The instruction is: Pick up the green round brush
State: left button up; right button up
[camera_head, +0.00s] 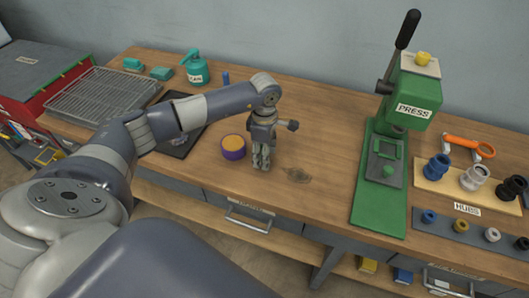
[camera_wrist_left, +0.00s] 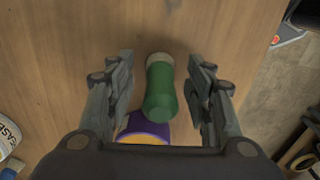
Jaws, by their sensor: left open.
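The green round brush (camera_wrist_left: 161,92) shows in the left wrist view as a green cylinder with a pale beige end. It lies in the picture between the two fingers of my left gripper (camera_wrist_left: 162,72), with a gap visible on each side. My left gripper is open and also shows in the head view (camera_head: 261,158), pointing down over the wooden bench. In the head view the brush is not distinguishable and seems hidden by the gripper. My right gripper is not in view.
A purple tub with an orange-yellow top (camera_head: 233,148) stands close left of my left gripper; it also shows in the wrist view (camera_wrist_left: 146,128). A green press (camera_head: 386,165) stands to the right, with hubs on a tray (camera_head: 430,184) beyond. Bench space between gripper and press is clear.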

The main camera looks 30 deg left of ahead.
pick_arm(q)
grip_shut()
jog(key=shift+w+r+b, duration=0.1)
jog(key=shift+r+b, duration=0.3)
jog(key=shift+r, duration=0.15)
jog(key=shift+s+d+r+b, duration=0.1)
jog(key=shift+r+b, duration=0.3)
jog(key=shift+r, duration=0.2)
jog(key=shift+s+d+r+b, duration=0.1)
jog(key=shift+r+b, duration=0.25)
jog(key=shift+r, duration=0.2)
jog(key=s+d+r+b, duration=0.1)
jog(key=s+d+b, duration=0.3)
jog(key=s+d, duration=0.6)
jog(key=shift+s+d+r, duration=0.35)
jog(key=shift+s, duration=0.35)
